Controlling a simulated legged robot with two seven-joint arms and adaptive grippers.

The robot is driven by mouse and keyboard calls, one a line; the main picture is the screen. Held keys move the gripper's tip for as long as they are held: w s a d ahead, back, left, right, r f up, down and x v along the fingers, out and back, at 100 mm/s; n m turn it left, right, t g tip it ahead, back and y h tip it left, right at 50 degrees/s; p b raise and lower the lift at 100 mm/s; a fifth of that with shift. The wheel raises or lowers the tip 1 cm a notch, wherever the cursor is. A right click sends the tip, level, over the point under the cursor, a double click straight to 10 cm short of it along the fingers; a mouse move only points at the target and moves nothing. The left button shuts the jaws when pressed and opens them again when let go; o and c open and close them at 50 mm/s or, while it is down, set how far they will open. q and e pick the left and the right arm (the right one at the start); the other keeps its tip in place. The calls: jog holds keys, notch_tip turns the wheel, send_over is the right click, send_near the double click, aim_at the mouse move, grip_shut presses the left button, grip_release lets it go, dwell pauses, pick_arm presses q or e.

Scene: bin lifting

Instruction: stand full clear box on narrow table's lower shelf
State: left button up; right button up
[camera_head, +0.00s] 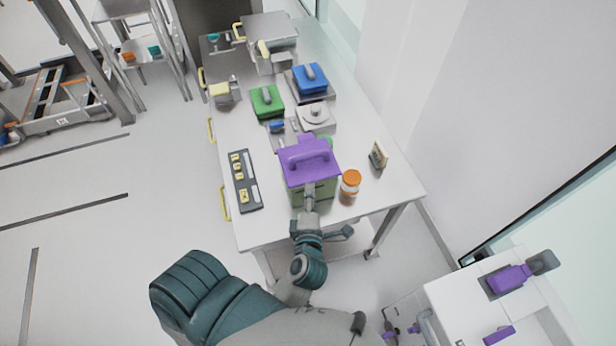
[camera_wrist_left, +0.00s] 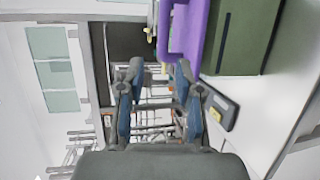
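My left gripper (camera_head: 309,196) is at the front of a green box with a purple handled lid (camera_head: 309,160) on the white table. In the left wrist view the fingers (camera_wrist_left: 160,72) are spread with nothing between them, and the purple lid (camera_wrist_left: 185,30) and green side are to their right. A clear container with purple items (camera_head: 402,325) partly shows at the bottom edge; I cannot tell if it is the task's box. A narrow metal-framed table (camera_head: 118,10) at the upper left has a lower shelf (camera_head: 141,60) with orange and teal items. My right gripper is not in view.
An orange-capped jar (camera_head: 350,184) and a small card stand (camera_head: 378,155) are right of the purple-lidded box. A black strip with yellow labels (camera_head: 243,180) lies left. Green and blue boxes and scales stand behind. Another white table (camera_head: 480,300) is lower right.

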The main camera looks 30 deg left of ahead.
pick_arm(q)
send_near(314, 155)
jog(key=x, duration=0.3)
jog(key=p+x, duration=0.1)
jog(key=x, duration=0.1)
jog(key=shift+a+f, duration=0.3)
jog(key=shift+a, duration=0.1)
jog(key=shift+w+a+f, duration=0.1)
jog(key=shift+w+a, duration=0.1)
jog(key=shift+a, duration=0.1)
jog(key=shift+x, duration=0.8)
jog(key=shift+w+a+f, duration=0.1)
jog(key=shift+w+f, duration=0.05)
jog(key=shift+w, duration=0.45)
jog(key=shift+w+a+f, duration=0.1)
jog(key=shift+w+f, duration=0.05)
jog(key=shift+w, duration=0.45)
jog(key=shift+w+f, duration=0.1)
jog(key=shift+w, duration=0.35)
jog(key=shift+s+a, duration=0.1)
jog(key=shift+a, duration=0.2)
grip_shut()
jog(key=shift+f, duration=0.1)
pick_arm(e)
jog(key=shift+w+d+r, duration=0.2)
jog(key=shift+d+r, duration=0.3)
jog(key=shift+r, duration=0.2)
